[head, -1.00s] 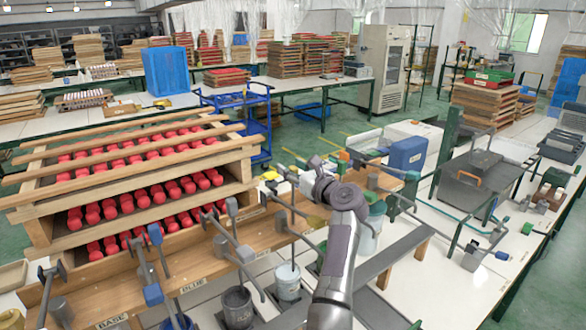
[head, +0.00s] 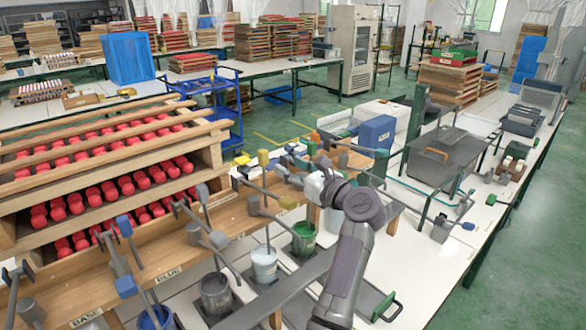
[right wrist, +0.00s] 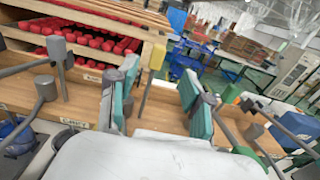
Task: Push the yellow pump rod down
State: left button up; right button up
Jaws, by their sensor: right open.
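The yellow pump rod (right wrist: 154,62) stands upright on the wooden pump bench in the right wrist view, its yellow block at the top of a grey rod. In the head view its yellow top (head: 263,158) is just left of my right gripper (head: 292,168). My right gripper also shows in the right wrist view (right wrist: 160,92), with its teal-padded fingers apart. The rod appears between the fingers in that picture, with gaps on both sides. A lever with a yellow end (head: 288,202) lies below. My left gripper is out of view.
The wooden bench (head: 165,258) carries several grey and blue-headed rods and levers. Pots, including a white one (head: 264,264) and a green one (head: 304,240), stand in front. A rack of red pieces (head: 60,170) rises behind. A blue box (head: 375,135) stands to the right.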

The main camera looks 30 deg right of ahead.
jog(key=g, duration=0.5)
send_near(265, 153)
jog(key=shift+h, duration=0.4)
jog(key=p+x, duration=0.3)
jog(key=x, duration=0.6)
jog(key=shift+w+a+f, duration=0.15)
jog(key=shift+w+a, duration=0.1)
jog(key=shift+w, duration=0.1)
jog(key=shift+p+x, duration=0.4)
jog(key=shift+x, duration=0.45)
jog(key=shift+s, duration=0.1)
grip_shut()
